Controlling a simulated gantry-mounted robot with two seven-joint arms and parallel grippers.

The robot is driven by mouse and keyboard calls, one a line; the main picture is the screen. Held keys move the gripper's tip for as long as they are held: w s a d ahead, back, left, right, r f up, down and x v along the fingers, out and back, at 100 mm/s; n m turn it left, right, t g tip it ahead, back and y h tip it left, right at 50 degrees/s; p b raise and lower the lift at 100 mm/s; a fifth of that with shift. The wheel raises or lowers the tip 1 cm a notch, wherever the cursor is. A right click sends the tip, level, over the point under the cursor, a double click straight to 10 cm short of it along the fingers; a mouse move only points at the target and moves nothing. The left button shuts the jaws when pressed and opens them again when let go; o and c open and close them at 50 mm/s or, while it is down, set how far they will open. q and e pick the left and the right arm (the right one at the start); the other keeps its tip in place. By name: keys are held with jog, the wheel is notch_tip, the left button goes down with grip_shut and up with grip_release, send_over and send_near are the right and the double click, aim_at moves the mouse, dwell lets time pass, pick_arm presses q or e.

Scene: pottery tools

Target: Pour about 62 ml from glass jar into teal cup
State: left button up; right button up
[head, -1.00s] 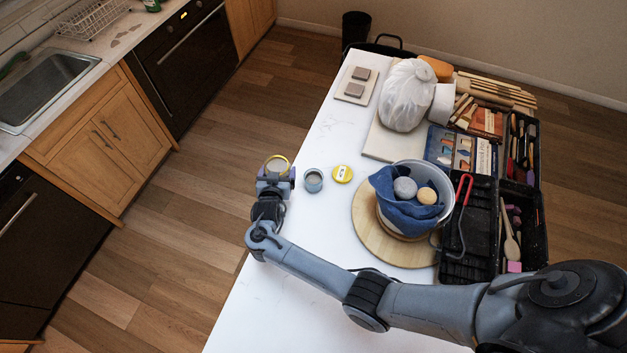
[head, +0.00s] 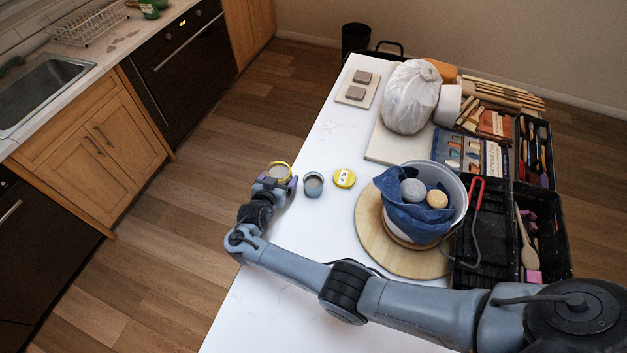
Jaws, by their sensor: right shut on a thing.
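The teal cup stands upright on the white table, with something greyish inside; jar and cup look apart. My left gripper is not in view.
A yellow lid (head: 344,178) lies right of the cup. A round wooden board (head: 385,255) bears a bucket (head: 459,197) with a blue cloth and two balls. Tool trays (head: 560,235) line the right side. The white table (head: 310,235) is clear in front of the cup.

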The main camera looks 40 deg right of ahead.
aim_at(287, 165)
jog(key=shift+w+r, duration=0.1)
jog(key=shift+d+r+p, duration=0.1)
jog(key=shift+r+p, duration=0.4)
jog(key=shift+p, duration=0.1)
jog(key=r+p, duration=0.1)
jog(key=p, duration=0.1)
jog(key=r+m+y+p, duration=0.1)
jog(key=p, duration=0.1)
jog(key=s+d+r+m+t+p, duration=0.1)
jog(key=r+p, duration=0.1)
jog(key=p, duration=0.1)
jog(key=shift+r, duration=0.1)
jog(key=shift+s+d+r+y+p, duration=0.1)
jog(key=shift+r+y+p, duration=0.1)
jog(key=shift+y+p, duration=0.2)
jog(key=shift+s+d+r+m+t+y+p, duration=0.1)
jog(key=shift+s+d+m+t+y+p, duration=0.3)
jog(key=shift+m, duration=0.3)
jog(key=shift+s+d+r+m+t+y+p, duration=0.25)
jog(key=shift+d+r+m+t+y+p, duration=0.2)
jog(key=shift+m+p, duration=0.2)
jog(key=shift+f+b, duration=0.3)
jog(key=shift+b, duration=0.15)
jog(key=shift+m+b, duration=0.3)
jog(key=shift+m, duration=0.05)
jog(key=shift+f+t+y, duration=0.1)
jog(key=shift+t+y, duration=0.15)
